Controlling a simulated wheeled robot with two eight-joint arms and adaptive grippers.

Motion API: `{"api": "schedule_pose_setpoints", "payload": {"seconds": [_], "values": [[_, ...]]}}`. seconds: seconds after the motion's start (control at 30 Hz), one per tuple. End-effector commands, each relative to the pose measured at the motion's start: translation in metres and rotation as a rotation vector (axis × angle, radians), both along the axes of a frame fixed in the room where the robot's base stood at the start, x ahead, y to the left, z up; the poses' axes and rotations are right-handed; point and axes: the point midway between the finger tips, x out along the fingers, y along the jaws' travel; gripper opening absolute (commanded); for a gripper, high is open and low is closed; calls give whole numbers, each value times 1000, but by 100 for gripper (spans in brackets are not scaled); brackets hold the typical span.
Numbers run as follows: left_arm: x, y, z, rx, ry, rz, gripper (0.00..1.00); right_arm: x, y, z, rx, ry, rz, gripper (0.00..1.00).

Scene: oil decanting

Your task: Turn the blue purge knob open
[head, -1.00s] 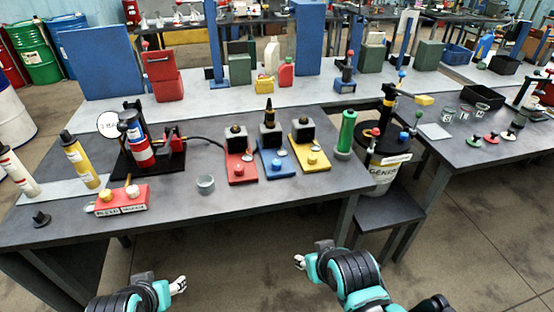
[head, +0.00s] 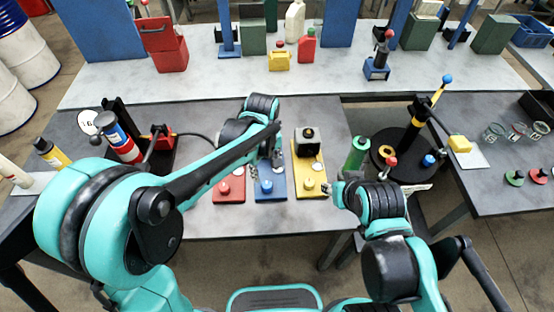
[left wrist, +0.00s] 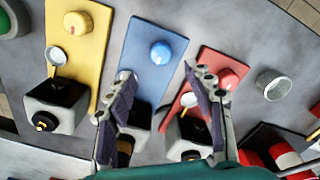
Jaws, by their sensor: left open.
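The blue plate (head: 272,186) lies on the near table between the red and yellow plates and carries a round blue knob (head: 267,187). In the left wrist view the blue knob (left wrist: 161,53) has a pale mark on top and stands untouched beyond the fingertips. My left gripper (left wrist: 160,77) is open and empty above the blue plate, its fingers spread either side of it. In the head view my left arm reaches over the plates, hiding most of the gripper. My right gripper (head: 336,191) is beside the green cylinder; its jaws are too small to read.
The red plate (left wrist: 224,88) and yellow plate (left wrist: 82,33) flank the blue one, each with its own knob. A metal cup (left wrist: 270,84) stands nearby. A drum top (head: 395,150) carries another blue knob (head: 429,160). The table in front of the plates is clear.

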Motion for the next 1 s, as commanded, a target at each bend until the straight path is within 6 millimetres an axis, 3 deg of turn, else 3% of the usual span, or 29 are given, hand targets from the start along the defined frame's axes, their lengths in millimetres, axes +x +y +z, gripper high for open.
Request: {"api": "schedule_pose_setpoints", "payload": {"seconds": [0.5,0.87,0.9,1.0], "values": [[0,-1,-72,1,3,4,53,0,0,-23,0,0,0,40],[0,-1,-79,1,3,4,53,0,0,-24,0,0,0,40],[0,-1,-79,1,3,4,50,0,0,-24,0,0,0,40],[0,-1,-79,1,3,4,24,0,0,-24,0,0,0,40]]}}
